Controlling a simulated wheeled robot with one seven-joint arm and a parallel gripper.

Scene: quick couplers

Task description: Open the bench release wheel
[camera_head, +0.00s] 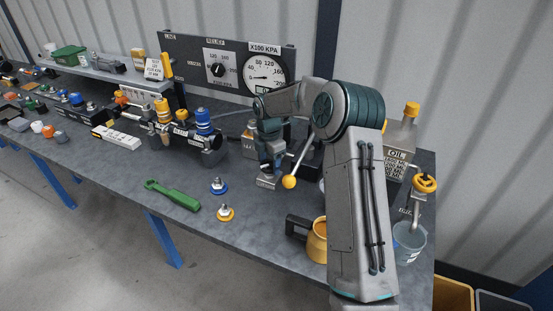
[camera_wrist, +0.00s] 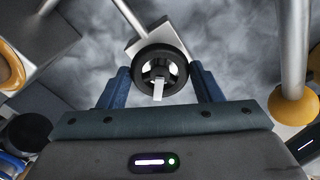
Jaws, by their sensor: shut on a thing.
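The release wheel (camera_wrist: 175,58) is a small black handwheel with spokes and a white marker, on a pale block (camera_wrist: 134,46) in the wrist view. My gripper (camera_wrist: 161,76) has one blue finger on each side of the wheel and is shut on its rim. The white marker points toward the gripper's palm.
A lever with a yellow ball (camera_head: 289,181) stands close to the right of my gripper; the ball also shows in the wrist view (camera_wrist: 292,106). A yellow mug (camera_head: 317,241), green tool (camera_head: 172,195) and two small couplers (camera_head: 218,186) lie nearby. A gauge panel (camera_head: 228,66) stands behind.

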